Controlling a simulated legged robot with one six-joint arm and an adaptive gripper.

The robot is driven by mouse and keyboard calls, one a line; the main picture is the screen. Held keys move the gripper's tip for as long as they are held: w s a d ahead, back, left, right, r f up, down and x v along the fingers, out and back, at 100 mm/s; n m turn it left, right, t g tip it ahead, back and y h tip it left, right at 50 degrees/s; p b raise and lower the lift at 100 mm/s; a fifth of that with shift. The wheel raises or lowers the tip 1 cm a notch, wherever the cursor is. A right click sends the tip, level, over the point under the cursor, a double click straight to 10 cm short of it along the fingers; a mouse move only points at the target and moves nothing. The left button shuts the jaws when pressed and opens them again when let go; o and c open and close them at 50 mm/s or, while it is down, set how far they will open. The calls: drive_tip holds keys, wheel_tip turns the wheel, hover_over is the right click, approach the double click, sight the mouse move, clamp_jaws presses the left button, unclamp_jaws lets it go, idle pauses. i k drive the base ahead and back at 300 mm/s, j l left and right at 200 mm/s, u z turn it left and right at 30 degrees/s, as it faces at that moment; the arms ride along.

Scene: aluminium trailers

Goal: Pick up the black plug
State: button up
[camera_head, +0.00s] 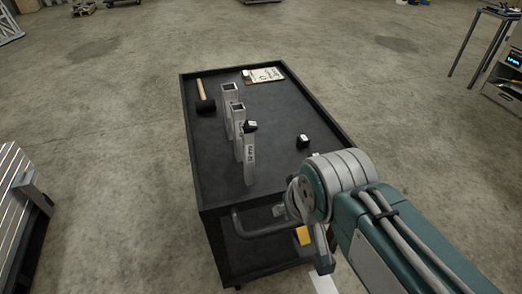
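A small black plug (303,141) with a pale mark on it lies on the black cart top (275,165), right of the middle. It stands apart from the other things. Several square aluminium tubes stand upright in a row left of it. The nearest tube (249,162) has a black piece with a white face (250,126), like another plug, at its top. The two tubes behind it, a middle tube (238,118) and a far tube (230,98), show open tops.
A mallet (204,98) lies at the cart's far left, and a tan clipboard-like sheet (264,75) at the far edge. The cart has a raised rim and a front handle (255,229). A yellow object (303,236) is below. The cart top's right side is mostly clear.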

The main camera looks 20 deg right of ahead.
sight(250, 126)
drive_tip(key=k+z, duration=0.4)
drive_tip(key=k+l+z, duration=0.2)
drive_tip(key=z, duration=0.25)
drive_tip(key=i+j+z, duration=0.1)
drive_tip(key=j+z, duration=0.2)
drive_tip(key=j, duration=0.6)
drive_tip(key=j+z, duration=0.35)
drive_tip(key=j, duration=1.85)
drive_tip(key=i, duration=0.05)
